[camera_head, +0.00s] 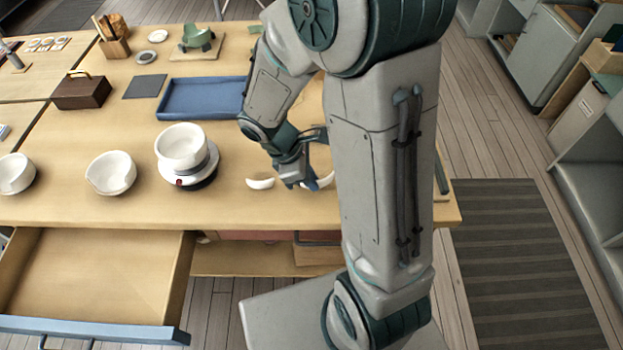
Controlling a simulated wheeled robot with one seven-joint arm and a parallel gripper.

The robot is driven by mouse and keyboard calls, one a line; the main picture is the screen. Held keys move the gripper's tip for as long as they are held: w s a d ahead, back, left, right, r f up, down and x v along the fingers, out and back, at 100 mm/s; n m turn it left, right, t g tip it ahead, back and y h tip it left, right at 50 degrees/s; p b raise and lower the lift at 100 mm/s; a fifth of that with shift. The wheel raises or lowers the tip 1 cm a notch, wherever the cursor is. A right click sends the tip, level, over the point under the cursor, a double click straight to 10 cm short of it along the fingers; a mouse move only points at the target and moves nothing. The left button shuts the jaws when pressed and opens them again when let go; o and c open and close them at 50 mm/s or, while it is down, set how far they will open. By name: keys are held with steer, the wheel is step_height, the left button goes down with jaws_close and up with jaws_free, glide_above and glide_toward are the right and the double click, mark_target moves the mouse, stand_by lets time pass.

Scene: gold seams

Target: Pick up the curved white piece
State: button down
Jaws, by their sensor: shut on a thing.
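One curved white piece (260,184) lies on the table just left of my gripper, apart from it. A second curved white piece (326,180) shows at the right side of my gripper, between the fingers and my arm link. My gripper (307,183) points down, low over the table's front part, and is shut on this second piece. The fingers and my arm hide part of it. I cannot tell whether it still touches the table.
A white bowl (182,143) sits on a round stand (190,178) to the left. Cracked-rim white bowls (111,173) (16,174) stand further left. A blue tray (202,98) lies behind. An open drawer (95,275) juts out at the front left.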

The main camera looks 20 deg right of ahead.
steer(key=r, duration=0.4)
steer(key=shift+s+d, duration=0.1)
steer(key=shift+s, duration=0.2)
steer(key=s+d+r, duration=0.3)
steer(key=s+r, duration=0.3)
steer(key=s, duration=0.4)
steer(key=shift+s+d+r, duration=0.15)
steer(key=shift+d, duration=0.15)
